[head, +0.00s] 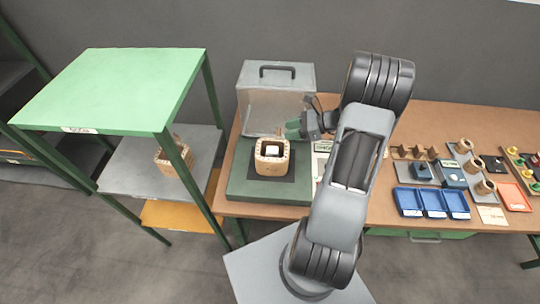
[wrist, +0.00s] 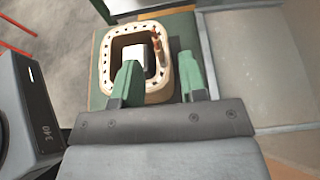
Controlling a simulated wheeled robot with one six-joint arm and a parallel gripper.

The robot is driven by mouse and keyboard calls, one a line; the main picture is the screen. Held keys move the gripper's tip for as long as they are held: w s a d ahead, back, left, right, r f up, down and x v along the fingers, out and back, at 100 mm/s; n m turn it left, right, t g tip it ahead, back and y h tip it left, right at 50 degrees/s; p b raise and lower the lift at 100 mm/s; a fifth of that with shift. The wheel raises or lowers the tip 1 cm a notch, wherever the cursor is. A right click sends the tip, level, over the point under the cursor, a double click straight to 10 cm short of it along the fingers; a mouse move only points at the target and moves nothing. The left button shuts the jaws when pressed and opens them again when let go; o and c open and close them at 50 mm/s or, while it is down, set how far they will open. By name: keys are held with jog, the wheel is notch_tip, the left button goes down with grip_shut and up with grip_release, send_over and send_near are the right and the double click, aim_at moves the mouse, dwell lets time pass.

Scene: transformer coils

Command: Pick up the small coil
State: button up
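A pale wooden, rounded-square coil (head: 272,170) sits upright on a dark pad on a green platform (head: 245,190) on the workbench. It has a white block inside its opening. It also shows in the wrist view (wrist: 107,82), beyond my fingers. A similar coil (head: 162,163) is on the grey middle shelf at left. I cannot tell from size alone which is the small coil. My gripper (head: 292,130) is open, above and right of the platform coil in the head view. In the wrist view its green fingers (wrist: 158,76) stand apart; I see nothing held.
A clear case with a dark handle (head: 276,92) stands behind the platform. Blue trays (head: 432,203), small spools (head: 465,146) and a red tray (head: 514,196) fill the bench's right side.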

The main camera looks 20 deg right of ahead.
aim_at(277, 138)
jog(key=p+x, duration=0.1)
jog(key=x, duration=0.3)
jog(key=shift+r, duration=0.15)
jog(key=shift+w+a+f+p, duration=0.3)
jog(key=shift+a+f+p, duration=0.1)
jog(key=shift+a, duration=0.15)
grip_shut()
jog(key=shift+r, duration=0.1)
dwell(0.8)
